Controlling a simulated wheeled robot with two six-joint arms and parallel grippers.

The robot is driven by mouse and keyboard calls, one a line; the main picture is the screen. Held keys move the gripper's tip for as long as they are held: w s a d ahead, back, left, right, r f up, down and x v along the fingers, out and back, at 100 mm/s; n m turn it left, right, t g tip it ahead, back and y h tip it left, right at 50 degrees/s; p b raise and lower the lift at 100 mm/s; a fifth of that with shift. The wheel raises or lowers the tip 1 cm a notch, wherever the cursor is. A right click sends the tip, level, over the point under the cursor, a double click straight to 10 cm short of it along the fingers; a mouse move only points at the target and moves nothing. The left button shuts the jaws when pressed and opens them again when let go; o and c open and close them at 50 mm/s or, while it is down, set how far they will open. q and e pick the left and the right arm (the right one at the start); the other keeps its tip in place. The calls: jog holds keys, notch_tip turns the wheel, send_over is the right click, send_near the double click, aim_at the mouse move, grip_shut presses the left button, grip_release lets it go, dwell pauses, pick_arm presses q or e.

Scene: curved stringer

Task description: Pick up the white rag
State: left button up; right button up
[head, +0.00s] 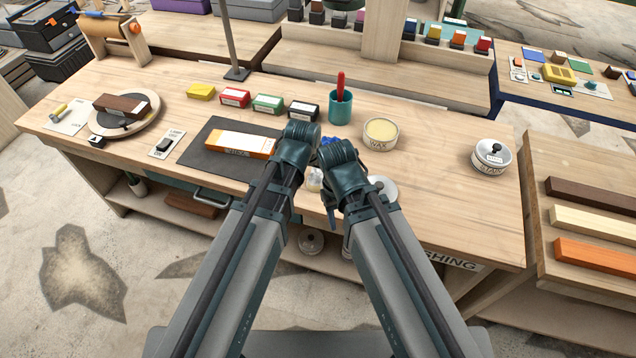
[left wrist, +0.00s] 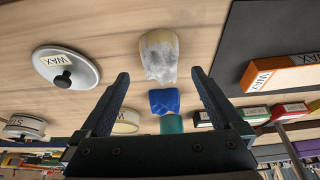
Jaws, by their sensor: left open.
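The white rag (left wrist: 158,57) is a crumpled whitish cloth with a yellowish patch, lying on the bench in the left wrist view. In the head view only a pale bit of it (head: 314,180) shows between my two wrists. My left gripper (left wrist: 159,74) is open, its fingertips on either side of the rag in the picture; I cannot tell whether they touch it. In the head view my left wrist (head: 298,150) hides its jaws. My right wrist (head: 340,165) is close beside it; its jaws are not clear.
A blue rag (left wrist: 164,102) lies close to the white one. A wax lid (left wrist: 66,67), an open wax tin (head: 380,135) and a teal cup (head: 340,108) are near. A dark mat (head: 205,160) bears a white-and-orange block (head: 240,141). The bench right of the tin is mostly clear.

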aim_at(318, 172)
pick_arm(q)
jog(key=shift+f, duration=0.1)
jog(key=b+x, duration=0.4)
jog(key=x, duration=0.1)
jog(key=shift+w+b, duration=0.15)
jog(key=shift+b, duration=0.25)
jog(key=c, duration=1.5)
jog(key=shift+r+p, duration=0.3)
jog(key=shift+p, duration=0.05)
